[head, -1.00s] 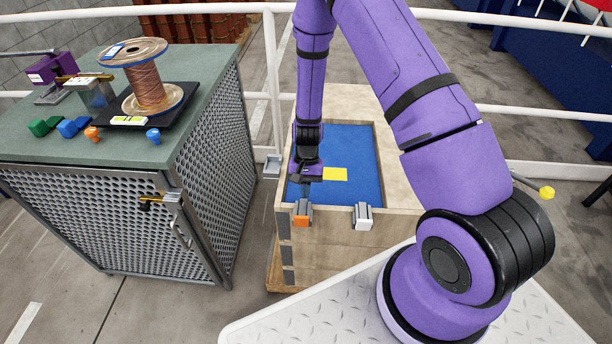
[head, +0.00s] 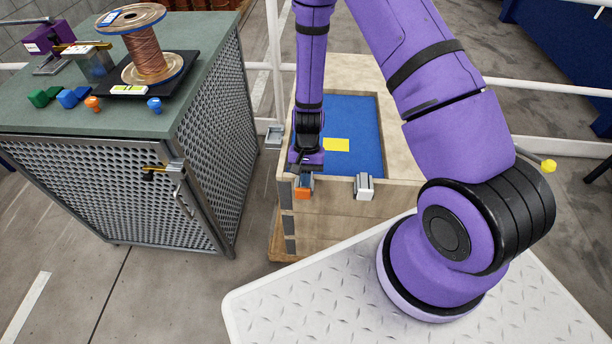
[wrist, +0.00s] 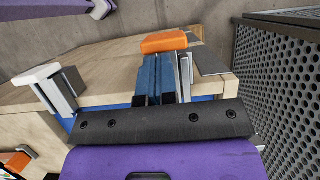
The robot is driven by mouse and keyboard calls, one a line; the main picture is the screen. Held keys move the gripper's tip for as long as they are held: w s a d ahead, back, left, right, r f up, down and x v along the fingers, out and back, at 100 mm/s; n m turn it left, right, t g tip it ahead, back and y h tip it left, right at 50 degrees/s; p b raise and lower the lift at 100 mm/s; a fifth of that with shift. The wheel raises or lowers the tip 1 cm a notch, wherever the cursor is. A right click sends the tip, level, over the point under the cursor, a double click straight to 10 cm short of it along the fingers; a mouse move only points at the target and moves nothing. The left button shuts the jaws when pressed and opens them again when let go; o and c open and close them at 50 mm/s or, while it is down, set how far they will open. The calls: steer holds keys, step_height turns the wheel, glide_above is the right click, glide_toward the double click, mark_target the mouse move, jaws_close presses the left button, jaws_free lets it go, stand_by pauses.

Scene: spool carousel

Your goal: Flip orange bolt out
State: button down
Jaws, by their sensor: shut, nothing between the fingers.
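The orange bolt (head: 303,194) sits on the front rim of a wooden box (head: 330,222), near its left corner. Its orange end also shows in the wrist view (wrist: 163,42), with grey metal beside and below it. My gripper (head: 305,179) is shut and empty, pointing at the orange bolt from the inner side of the rim. In the wrist view my fingers (wrist: 158,78) reach up close to the orange end. I cannot tell whether they touch it. A similar white bolt (head: 364,187) sits further right on the same rim.
The box has a blue floor (head: 362,120) with a yellow patch (head: 337,145). A mesh-sided cabinet (head: 215,130) stands left, holding a copper spool (head: 147,55) and small coloured knobs. White rails (head: 560,90) run behind. An orange-and-white piece (wrist: 17,160) shows low left in the wrist view.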

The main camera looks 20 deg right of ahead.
steer(key=shift+s+a, duration=0.5)
steer(key=shift+s, duration=0.35)
steer(key=shift+s+a, duration=0.45)
steer(key=shift+s, duration=0.4)
steer(key=w+d, duration=0.1)
steer(key=w, duration=0.1)
steer(key=w+d, duration=0.1)
steer(key=w, duration=0.1)
steer(key=shift+d, duration=0.1)
steer(key=v, duration=1)
steer(key=shift+s, duration=0.15)
